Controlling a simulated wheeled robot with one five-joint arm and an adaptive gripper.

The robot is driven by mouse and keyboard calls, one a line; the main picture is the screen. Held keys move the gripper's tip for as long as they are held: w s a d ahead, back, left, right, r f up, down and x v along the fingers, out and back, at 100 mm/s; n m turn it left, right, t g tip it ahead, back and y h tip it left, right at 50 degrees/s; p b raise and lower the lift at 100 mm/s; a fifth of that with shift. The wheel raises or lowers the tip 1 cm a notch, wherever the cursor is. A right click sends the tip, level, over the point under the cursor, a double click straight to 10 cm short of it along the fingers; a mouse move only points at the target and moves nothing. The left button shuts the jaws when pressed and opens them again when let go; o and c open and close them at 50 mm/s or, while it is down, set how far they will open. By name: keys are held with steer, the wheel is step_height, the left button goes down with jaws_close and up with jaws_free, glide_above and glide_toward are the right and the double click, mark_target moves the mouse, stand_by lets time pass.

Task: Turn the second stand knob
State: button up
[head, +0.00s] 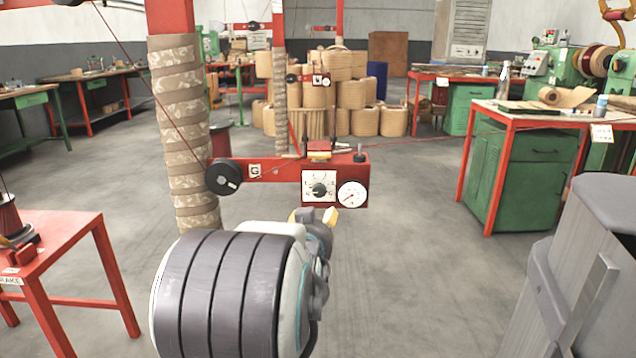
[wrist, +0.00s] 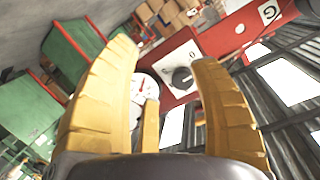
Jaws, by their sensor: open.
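A red stand arm (head: 280,172) carries a white square dial plate with a black knob (head: 319,189) at its centre. A round white gauge (head: 352,195) sits just right of the plate. My gripper (head: 314,216) is just below and in front of the plate in the head view, its yellow fingers open and empty. In the wrist view the knob (wrist: 183,79) shows between the fingers of my gripper (wrist: 165,58), nearer the right finger. Contact is not visible. The left finger partly covers the gauge (wrist: 146,88).
A wrapped column (head: 185,130) and black pulley (head: 223,177) stand left of the plate. A similar stand box (head: 316,80) is farther back. A red table (head: 62,235) is at left, a green cabinet (head: 520,170) at right. Grey floor between is clear.

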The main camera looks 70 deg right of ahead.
mark_target(319, 192)
steer(key=d+r+n+b, duration=0.1)
steer(key=d, duration=0.1)
steer(key=w+d+r+n+h+b, duration=0.1)
steer(key=b, duration=0.1)
steer(key=d+r+n+h+b, duration=0.1)
steer(key=d, duration=0.1)
steer(key=shift+w+d+r+b, duration=0.15)
steer(key=shift+d+r+b, duration=0.15)
steer(key=shift+r+x, duration=0.1)
steer(key=shift+x, duration=0.55)
steer(key=shift+r+x, duration=0.15)
steer(key=shift+x, duration=0.5)
steer(key=shift+c, duration=0.4)
jaws_close()
